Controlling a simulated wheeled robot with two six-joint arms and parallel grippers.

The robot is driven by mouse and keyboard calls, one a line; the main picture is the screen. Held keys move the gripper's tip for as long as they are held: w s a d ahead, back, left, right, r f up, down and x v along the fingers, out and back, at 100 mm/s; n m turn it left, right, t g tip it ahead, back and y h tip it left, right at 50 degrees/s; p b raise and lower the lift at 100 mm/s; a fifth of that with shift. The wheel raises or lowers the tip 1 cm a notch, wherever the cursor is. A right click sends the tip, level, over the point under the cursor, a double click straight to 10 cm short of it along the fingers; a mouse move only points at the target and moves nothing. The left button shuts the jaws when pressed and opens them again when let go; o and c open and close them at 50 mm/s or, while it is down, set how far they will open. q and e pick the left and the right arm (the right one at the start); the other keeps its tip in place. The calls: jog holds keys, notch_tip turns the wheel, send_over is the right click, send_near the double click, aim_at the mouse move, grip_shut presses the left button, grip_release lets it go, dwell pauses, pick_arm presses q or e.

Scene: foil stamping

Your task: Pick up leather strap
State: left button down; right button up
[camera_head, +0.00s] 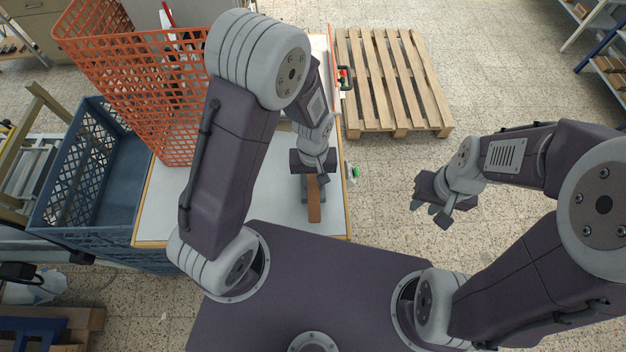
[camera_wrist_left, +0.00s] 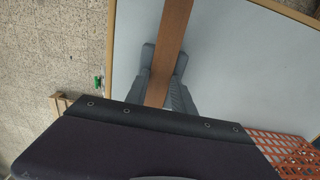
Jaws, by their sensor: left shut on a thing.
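The leather strap (camera_head: 314,199) is a long, flat brown piece at my left gripper (camera_head: 312,181), over the white-topped table (camera_head: 262,200). In the left wrist view the strap (camera_wrist_left: 171,45) runs from the top edge down between the two grey fingers of my left gripper (camera_wrist_left: 165,65), which is shut on it. Its lower end is hidden behind the gripper body. I cannot tell whether the strap touches the tabletop. My right gripper (camera_head: 432,207) is off to the right of the table, over the floor, with nothing seen in it.
An orange mesh crate (camera_head: 120,75) stands on the left of the table. A blue crate (camera_head: 85,215) is beside the table at the left. A wooden pallet (camera_head: 390,85) lies on the floor behind right.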

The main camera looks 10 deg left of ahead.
pick_arm(q)
jog(key=shift+r, duration=0.1)
jog(key=r, duration=0.2)
jog(key=w+r+b, duration=0.1)
jog(key=r, duration=0.1)
jog(key=shift+d+r, duration=0.1)
jog(key=shift+d, duration=0.15)
jog(key=w+d+r+b, duration=0.1)
jog(key=w+d+r, duration=0.4)
jog(key=w, duration=0.4)
jog(key=shift+w+r, duration=0.15)
jog(key=shift+r, duration=0.7)
